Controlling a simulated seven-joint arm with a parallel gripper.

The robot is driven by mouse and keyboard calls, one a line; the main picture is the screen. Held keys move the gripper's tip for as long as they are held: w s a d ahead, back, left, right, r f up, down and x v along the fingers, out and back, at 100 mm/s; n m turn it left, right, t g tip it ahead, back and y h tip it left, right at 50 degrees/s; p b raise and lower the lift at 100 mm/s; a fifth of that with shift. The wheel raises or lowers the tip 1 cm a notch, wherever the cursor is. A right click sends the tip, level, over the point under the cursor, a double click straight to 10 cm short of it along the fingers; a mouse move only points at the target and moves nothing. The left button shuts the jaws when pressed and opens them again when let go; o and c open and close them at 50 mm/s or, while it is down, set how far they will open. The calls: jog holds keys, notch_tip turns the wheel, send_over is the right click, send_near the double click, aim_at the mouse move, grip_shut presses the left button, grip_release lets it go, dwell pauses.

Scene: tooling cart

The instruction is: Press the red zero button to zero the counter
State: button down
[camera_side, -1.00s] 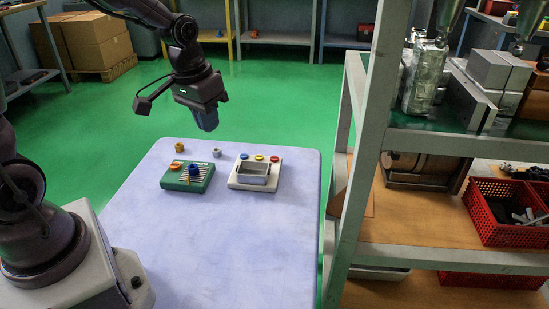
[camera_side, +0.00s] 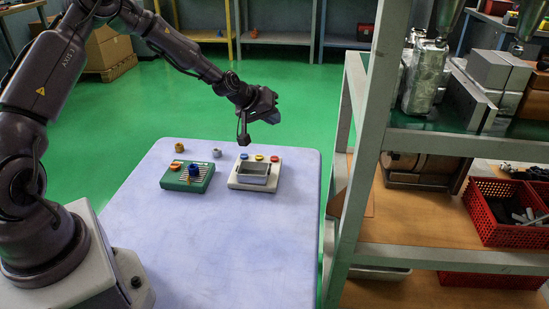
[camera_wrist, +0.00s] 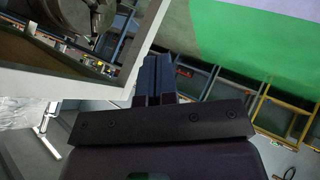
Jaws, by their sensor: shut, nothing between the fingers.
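The counter is a white box (camera_side: 235,184) with a grey tray-like recess, on the cart top. Along its back edge sit a blue button (camera_side: 244,156), a yellow button (camera_side: 259,158) and the red zero button (camera_side: 275,159) at the right. My gripper (camera_side: 273,117) is above and behind the box in the side view, clear of the buttons and tilted sideways toward the right. In the wrist view its fingers (camera_wrist: 153,77) are together with nothing between them. The wrist view looks away from the cart top, so no button shows there.
A green box (camera_side: 172,186) with orange and blue knobs stands left of the counter. A shelf rack (camera_side: 362,150) rises close at the cart's right. The front of the cart top (camera_side: 210,250) is bare.

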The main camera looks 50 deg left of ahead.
aim_at(273, 157)
jog(key=shift+f, duration=0.1)
jog(key=shift+f, duration=4.35)
jog(key=shift+f, duration=0.45)
